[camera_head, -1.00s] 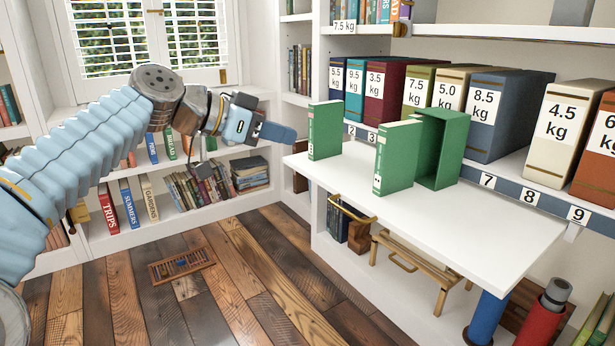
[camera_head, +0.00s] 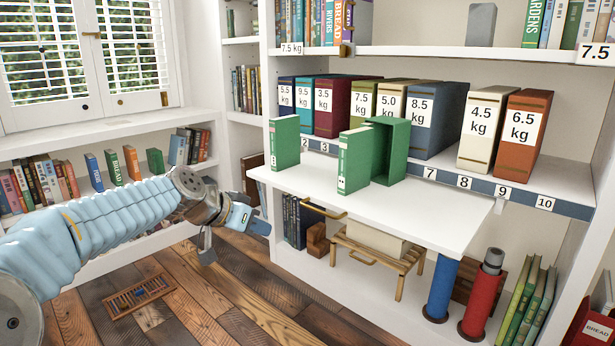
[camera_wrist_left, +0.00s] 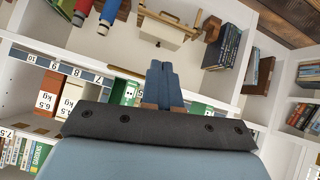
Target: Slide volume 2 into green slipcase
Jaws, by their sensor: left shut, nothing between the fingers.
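Two green volumes stand upright on the white pull-out shelf (camera_head: 440,222): a left volume (camera_head: 286,143) and a middle volume (camera_head: 355,163). Their small spine marks are too small to read surely. The green slipcase (camera_head: 397,150) stands just behind and right of the middle volume, its hollow inside partly showing. I cannot tell whether that volume touches it. My left gripper (camera_head: 257,225) is shut and empty, left of the shelf's left edge and lower than the volumes. Its closed blue fingers also show in the left wrist view (camera_wrist_left: 164,82). My right gripper is out of view.
Weight-labelled binders, including a cream one (camera_head: 487,128) and a rust one (camera_head: 522,134), line the ledge behind. The front and right of the white shelf are bare. A brass handle (camera_head: 325,210) and a wooden stand (camera_head: 378,250) are below. A floor grate (camera_head: 140,294) lies left.

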